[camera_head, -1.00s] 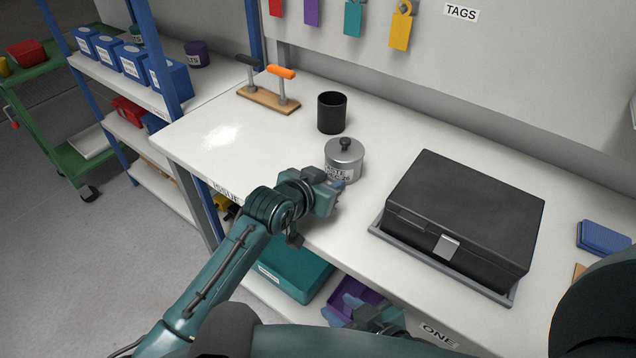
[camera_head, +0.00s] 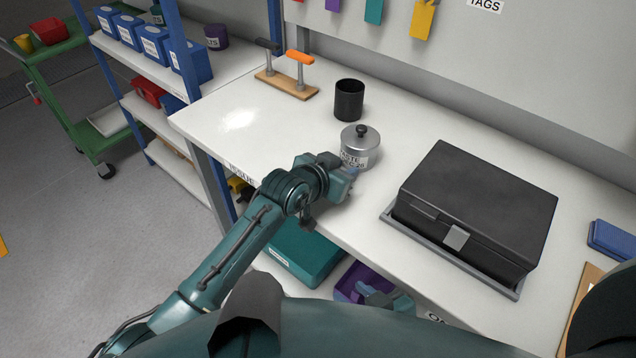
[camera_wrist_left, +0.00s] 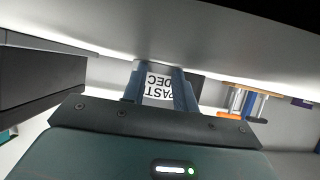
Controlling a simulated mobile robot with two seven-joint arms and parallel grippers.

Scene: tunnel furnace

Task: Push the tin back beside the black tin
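The silver lidded tin (camera_head: 355,150), with a dark knob and a white label, stands upright near the front edge of the white bench. The black tin (camera_head: 349,100), an open cylinder, stands behind it, with a gap of bare bench between them. My left gripper (camera_head: 350,172) is low at the front of the silver tin, pointing at it. In the left wrist view its two blue fingers (camera_wrist_left: 160,92) are apart, with the labelled tin (camera_wrist_left: 160,66) just beyond them; contact is unclear.
A black case (camera_head: 480,200) on a grey tray stands to the right. A wooden stand with two handles (camera_head: 287,85) is at the back left. Coloured tags hang on the back wall. A purple bin (camera_head: 352,282) is below the bench.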

